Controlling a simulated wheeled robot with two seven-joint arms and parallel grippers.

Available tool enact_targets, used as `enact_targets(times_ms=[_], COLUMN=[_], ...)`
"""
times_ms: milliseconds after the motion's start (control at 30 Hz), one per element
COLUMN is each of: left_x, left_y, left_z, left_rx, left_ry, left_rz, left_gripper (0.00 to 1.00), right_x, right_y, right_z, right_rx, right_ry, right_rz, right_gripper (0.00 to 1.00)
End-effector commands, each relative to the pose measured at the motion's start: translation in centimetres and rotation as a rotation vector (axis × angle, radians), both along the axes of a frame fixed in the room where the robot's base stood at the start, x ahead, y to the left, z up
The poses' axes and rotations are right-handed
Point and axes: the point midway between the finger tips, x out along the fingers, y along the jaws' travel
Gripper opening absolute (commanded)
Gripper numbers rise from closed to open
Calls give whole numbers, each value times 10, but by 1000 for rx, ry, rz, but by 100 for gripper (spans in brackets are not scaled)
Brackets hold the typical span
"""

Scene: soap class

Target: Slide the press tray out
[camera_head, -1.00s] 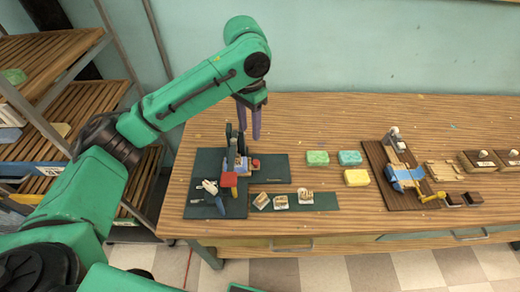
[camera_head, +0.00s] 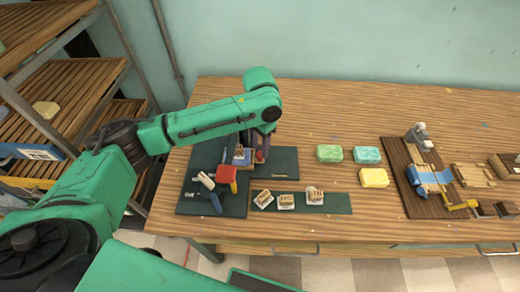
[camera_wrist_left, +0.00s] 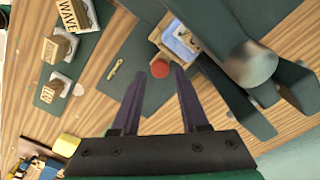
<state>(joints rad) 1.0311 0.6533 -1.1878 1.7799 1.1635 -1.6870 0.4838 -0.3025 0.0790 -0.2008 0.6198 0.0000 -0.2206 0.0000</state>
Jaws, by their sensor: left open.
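The press stands on a dark green mat (camera_head: 232,199) at the left of the table, with a red-and-blue lever beside a small blue tray (camera_head: 240,157). In the left wrist view the tray (camera_wrist_left: 178,38) shows a light block in it and a round red knob (camera_wrist_left: 160,69) at its near end. A dark green press body (camera_wrist_left: 235,85) with a rounded metallic part stands to its right. My left gripper (camera_head: 262,152) is low beside the tray's knob end, partly hidden by my arm. In the wrist view its open purple fingers (camera_wrist_left: 159,72) point at the knob, which appears between their tips; contact cannot be told.
Several stamps (camera_head: 286,201) lie on a green strip in front. Green (camera_head: 329,153), teal (camera_head: 367,155) and yellow (camera_head: 374,178) soap bars lie to the right. Farther right is a wooden board (camera_head: 418,202) with a blue part. Bare tabletop lies behind. A slatted shelf (camera_head: 70,105) stands left.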

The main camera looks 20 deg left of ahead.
Motion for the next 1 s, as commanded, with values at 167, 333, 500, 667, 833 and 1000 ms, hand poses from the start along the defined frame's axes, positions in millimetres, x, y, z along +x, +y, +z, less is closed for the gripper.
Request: enact_targets(times_ms=[167, 333, 500, 667, 833, 1000], left_x=[0, 0, 0, 0, 0, 1], left_y=[0, 0, 0, 0, 0, 0], left_z=[-24, -27, -27, -27, -26, -26], left_rx=[0, -1, -1, -1, -1, -1], left_ry=[0, -1, -1, -1, -1, -2], left_rz=[0, 0, 0, 0, 0, 0], left_gripper=[44, 44, 17, 0, 0, 0], right_x=[2, 3, 3, 3, 3, 3], right_y=[0, 0, 0, 0, 0, 0], right_z=[2, 2, 2, 2, 2, 2], right_rx=[1, 0, 0, 0, 0, 0], right_ry=[-4, -5, -5, -5, -5, -4], right_rz=[0, 0, -1, -1, -1, -1], right_gripper=[62, 62, 62, 62, 62, 62])
